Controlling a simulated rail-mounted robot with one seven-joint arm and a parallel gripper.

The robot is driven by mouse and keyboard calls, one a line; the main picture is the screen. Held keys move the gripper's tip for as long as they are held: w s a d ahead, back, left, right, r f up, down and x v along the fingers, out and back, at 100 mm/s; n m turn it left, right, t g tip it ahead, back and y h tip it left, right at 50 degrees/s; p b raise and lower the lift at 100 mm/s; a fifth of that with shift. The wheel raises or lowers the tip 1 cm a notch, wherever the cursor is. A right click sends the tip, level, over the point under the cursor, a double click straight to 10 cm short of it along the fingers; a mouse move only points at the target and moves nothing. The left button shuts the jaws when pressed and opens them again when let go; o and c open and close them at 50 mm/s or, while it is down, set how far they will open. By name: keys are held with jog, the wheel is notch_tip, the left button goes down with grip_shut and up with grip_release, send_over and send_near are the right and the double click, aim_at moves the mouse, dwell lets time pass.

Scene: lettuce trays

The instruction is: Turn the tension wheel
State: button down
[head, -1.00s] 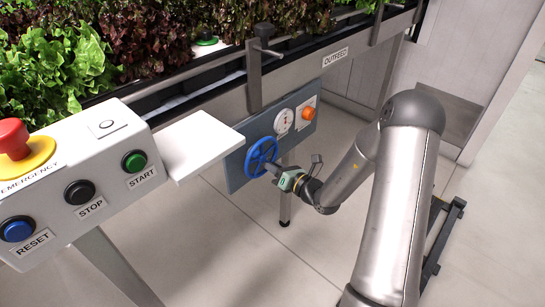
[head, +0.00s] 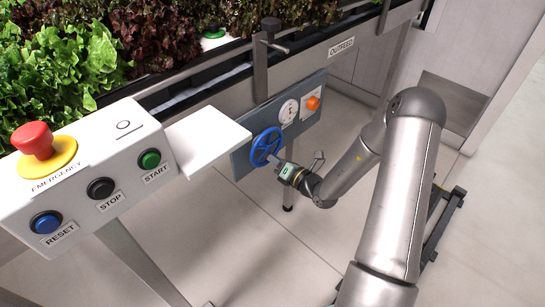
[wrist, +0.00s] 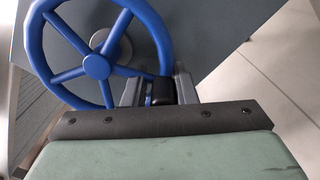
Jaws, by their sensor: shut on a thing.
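The blue tension wheel (head: 266,147) is on a grey-blue panel below the tray line, in the middle of the head view. It has a round rim and several spokes around a hub. In the wrist view, the wheel (wrist: 97,66) fills the upper left. My gripper (head: 275,160) is at the wheel's lower right edge. In the wrist view, my gripper (wrist: 163,90) has its two grey fingers on either side of a black handle (wrist: 163,91) at the rim, shut on it. The handle's lower part is hidden by the gripper body.
A gauge (head: 288,111) and an orange knob (head: 313,102) are on the same panel. A white shelf (head: 205,140) juts out left of the wheel. A control box (head: 75,215) with buttons stands at the left. Lettuce trays are above.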

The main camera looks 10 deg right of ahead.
jog(key=c, duration=1.3)
grip_release()
jog(key=shift+s+f, duration=0.2)
jog(key=shift+f, duration=0.25)
jog(key=shift+r, duration=0.1)
jog(key=shift+w+r, duration=0.15)
jog(key=shift+d, duration=0.1)
jog(key=p+v, duration=0.2)
jog(key=v, duration=1.5)
